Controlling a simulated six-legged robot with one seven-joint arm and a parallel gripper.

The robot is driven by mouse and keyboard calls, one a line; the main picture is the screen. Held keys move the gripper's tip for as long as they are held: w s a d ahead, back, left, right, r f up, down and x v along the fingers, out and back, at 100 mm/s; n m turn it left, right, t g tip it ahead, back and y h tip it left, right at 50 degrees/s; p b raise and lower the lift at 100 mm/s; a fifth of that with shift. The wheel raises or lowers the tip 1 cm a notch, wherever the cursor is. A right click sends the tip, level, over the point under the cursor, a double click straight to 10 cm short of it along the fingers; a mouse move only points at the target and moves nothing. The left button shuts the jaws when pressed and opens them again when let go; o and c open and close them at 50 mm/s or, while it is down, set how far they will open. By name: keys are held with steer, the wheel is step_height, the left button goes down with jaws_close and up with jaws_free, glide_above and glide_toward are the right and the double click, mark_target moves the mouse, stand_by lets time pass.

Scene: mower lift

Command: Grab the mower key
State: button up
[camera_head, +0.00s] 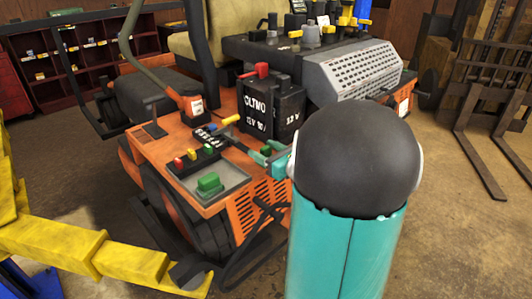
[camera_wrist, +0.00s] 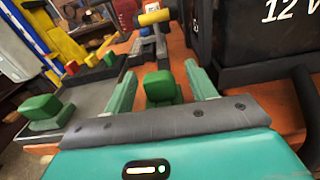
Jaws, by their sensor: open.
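My gripper (camera_head: 265,154) is over the right side of the orange mower's control panel, left of the black battery. In the wrist view its two green fingers (camera_wrist: 160,72) are spread apart. A small green block-shaped knob (camera_wrist: 160,87) stands between them, with a gap on each side. I cannot tell for certain whether this knob is the mower key. A larger green knob (camera_head: 208,183) stands on the grey panel plate and also shows at the left in the wrist view (camera_wrist: 40,110). In the head view, my arm hides part of the mower's right side.
The black battery (camera_head: 268,107) stands close to the right of the fingers in the wrist view. A yellow-ended lever (camera_wrist: 153,17) is just ahead. A yellow lift arm (camera_head: 80,245) is at the front left. Forklift forks (camera_head: 480,155) stand at the right.

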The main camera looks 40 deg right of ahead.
steer(key=shift+c, duration=0.3)
steer(key=c, duration=1)
steer(key=shift+r, duration=0.2)
